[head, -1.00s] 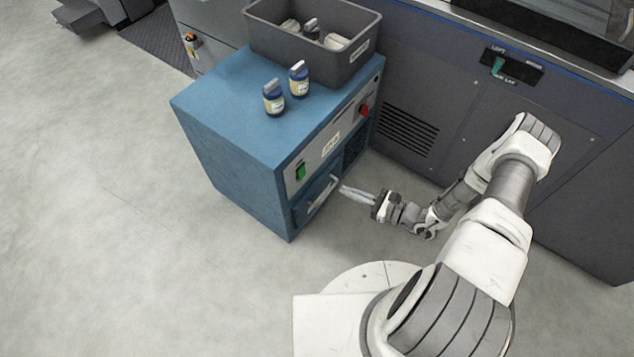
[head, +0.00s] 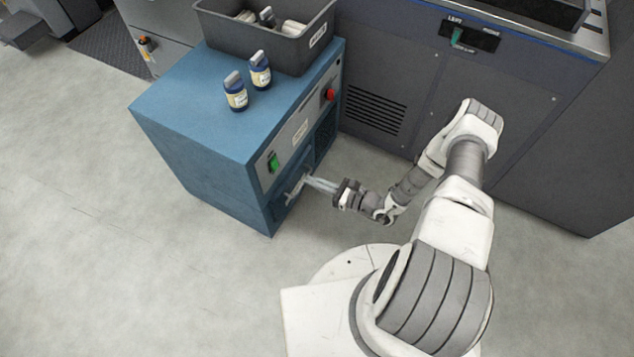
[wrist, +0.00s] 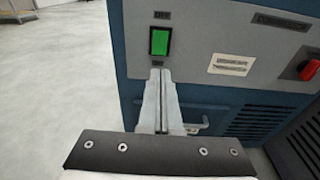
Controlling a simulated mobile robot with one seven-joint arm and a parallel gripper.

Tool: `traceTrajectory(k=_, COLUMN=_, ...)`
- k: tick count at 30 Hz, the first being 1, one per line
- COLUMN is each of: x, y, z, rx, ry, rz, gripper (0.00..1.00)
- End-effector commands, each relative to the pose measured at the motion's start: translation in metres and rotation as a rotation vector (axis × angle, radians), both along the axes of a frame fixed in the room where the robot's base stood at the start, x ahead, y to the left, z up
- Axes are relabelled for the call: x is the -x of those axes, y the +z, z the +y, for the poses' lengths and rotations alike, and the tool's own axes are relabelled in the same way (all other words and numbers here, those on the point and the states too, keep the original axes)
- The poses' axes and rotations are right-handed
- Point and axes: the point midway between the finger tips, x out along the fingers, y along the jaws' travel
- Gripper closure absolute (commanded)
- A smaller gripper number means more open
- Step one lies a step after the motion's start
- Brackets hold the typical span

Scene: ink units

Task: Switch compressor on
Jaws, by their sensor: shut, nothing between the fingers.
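The compressor is a blue box-shaped cabinet (head: 190,135) on the floor, left of centre in the head view. Its grey front panel carries a green rocker switch (head: 274,163) at the near end, which also shows in the wrist view (wrist: 159,41) with small labels above and below it. A red knob (head: 330,95) sits at the far end of the panel and shows at the right in the wrist view (wrist: 308,70). My gripper (head: 307,180) is shut and empty. In the wrist view its fingertips (wrist: 160,72) appear just below the green switch; I cannot tell whether they touch the panel.
Two small labelled bottles (head: 236,97) and a grey bin (head: 262,45) with items stand on the cabinet. A handle (head: 297,188) juts from the front below the switch, close to my fingers. A large dark machine (head: 400,100) stands behind. The floor at left is clear.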

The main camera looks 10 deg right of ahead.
Motion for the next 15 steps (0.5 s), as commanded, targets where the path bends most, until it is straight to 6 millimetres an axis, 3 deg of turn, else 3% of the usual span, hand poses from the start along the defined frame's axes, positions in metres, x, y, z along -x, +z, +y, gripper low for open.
traceTrajectory(k=6, x=-0.029, y=-0.009, z=0.039, rx=0.000, ry=0.004, rz=-0.001, gripper=1.00)
traceTrajectory(k=15, x=-0.055, y=-0.012, z=0.072, rx=0.000, ry=0.003, rz=-0.002, gripper=1.00)
